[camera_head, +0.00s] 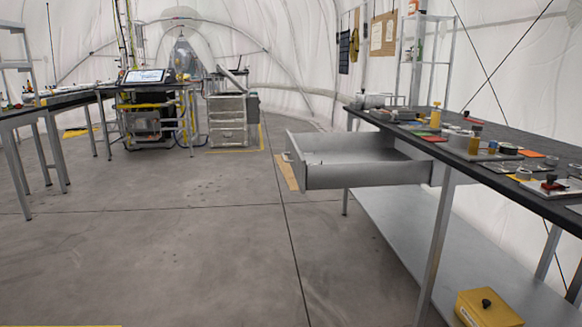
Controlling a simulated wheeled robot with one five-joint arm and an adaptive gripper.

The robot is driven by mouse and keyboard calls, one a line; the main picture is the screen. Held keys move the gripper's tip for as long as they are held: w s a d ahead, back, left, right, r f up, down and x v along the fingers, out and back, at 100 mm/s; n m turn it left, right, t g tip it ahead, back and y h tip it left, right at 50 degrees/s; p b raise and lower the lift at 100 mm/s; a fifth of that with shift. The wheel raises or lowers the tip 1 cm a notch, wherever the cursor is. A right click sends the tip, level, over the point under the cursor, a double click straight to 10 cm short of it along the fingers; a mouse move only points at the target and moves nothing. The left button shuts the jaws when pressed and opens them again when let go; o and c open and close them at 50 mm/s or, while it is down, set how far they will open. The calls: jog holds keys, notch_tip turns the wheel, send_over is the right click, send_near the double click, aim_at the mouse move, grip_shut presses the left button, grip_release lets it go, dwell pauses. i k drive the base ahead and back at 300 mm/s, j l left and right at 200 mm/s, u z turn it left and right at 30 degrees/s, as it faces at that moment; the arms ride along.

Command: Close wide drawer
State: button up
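A wide grey metal drawer (366,177) stands pulled out to the left from under the dark-topped table (484,151) on the right. Its near side wall and its front panel on the left end show. The inside looks mostly empty, with something small and dark near the front that I cannot make out. A small light handle or knob seems to be on the front panel. My gripper is not in view.
Several small parts and a yellow bottle (435,117) stand on the table. A grey lower shelf (420,235) holds a yellow box (487,308). The concrete floor (180,245) left of the drawer is clear. Another table (50,103) stands at the far left.

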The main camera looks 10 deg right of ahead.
aim_at(353, 159)
jog(key=i+j+u, duration=0.75)
jog(key=i, duration=0.7)
jog(key=i+l+u, duration=0.1)
jog(key=i+u, duration=0.2)
jog(key=i, duration=0.65)
